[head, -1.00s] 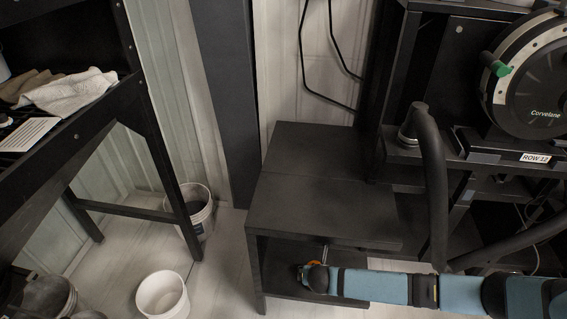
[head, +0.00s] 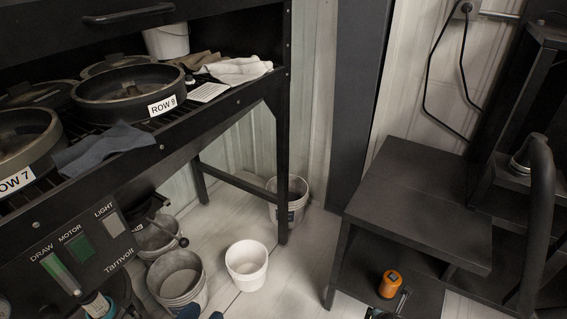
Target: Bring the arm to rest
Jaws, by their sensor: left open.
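A blue and dark part with a pale ring at the bottom left looks like my arm.
A black seeder bench (head: 190,160) with ROW 7 and ROW 9 pans fills the left. A white bucket (head: 246,265) and other pails stand on the floor. A black shelf unit (head: 415,205) at right holds an orange object (head: 390,284) on its lower shelf.

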